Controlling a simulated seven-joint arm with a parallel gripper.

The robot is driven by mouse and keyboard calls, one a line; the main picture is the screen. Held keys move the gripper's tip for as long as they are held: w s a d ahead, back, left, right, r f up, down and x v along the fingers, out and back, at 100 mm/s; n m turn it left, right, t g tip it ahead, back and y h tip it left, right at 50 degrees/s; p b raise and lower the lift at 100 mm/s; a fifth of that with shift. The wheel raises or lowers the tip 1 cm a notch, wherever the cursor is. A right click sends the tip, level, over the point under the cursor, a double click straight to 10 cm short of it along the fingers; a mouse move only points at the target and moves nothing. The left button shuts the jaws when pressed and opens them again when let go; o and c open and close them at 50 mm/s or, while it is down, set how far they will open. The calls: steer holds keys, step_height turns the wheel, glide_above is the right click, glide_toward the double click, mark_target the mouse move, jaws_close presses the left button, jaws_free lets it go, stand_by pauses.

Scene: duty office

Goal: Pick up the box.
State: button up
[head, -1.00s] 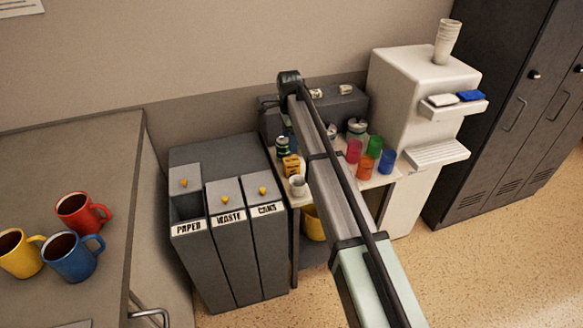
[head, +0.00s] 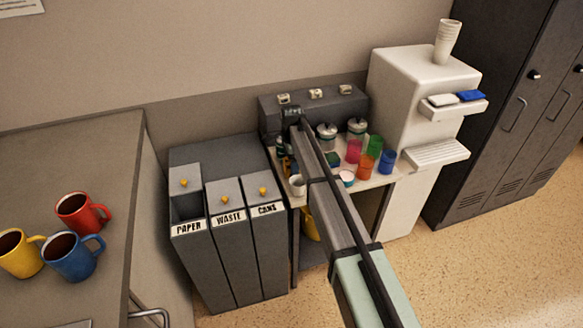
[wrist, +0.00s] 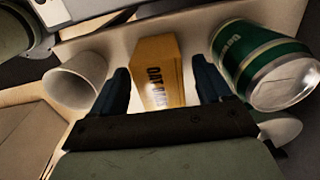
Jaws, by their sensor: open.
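The box is a yellow carton with dark lettering that reads like "OAT BARS" (wrist: 157,62), standing on the shelf in the wrist view. My gripper (wrist: 163,78) is open, with one dark finger on each side of the box's near end. I cannot tell whether either finger touches it. In the head view my arm reaches over the small shelf, and the box and the gripper are mostly hidden there.
A white cup (wrist: 78,82) stands close left of the fingers, and a green can (wrist: 262,68) close right. Coloured cups, such as an orange one (head: 366,166), stand farther right on the shelf. Grey bins (head: 228,240) stand left of it.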

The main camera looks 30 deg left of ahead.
steer(key=shift+f, duration=0.9)
steer(key=shift+c, duration=0.3)
steer(key=c, duration=1)
steer(key=shift+o, duration=0.2)
step_height(320, 180, up, 10)
steer(key=shift+r, duration=0.1)
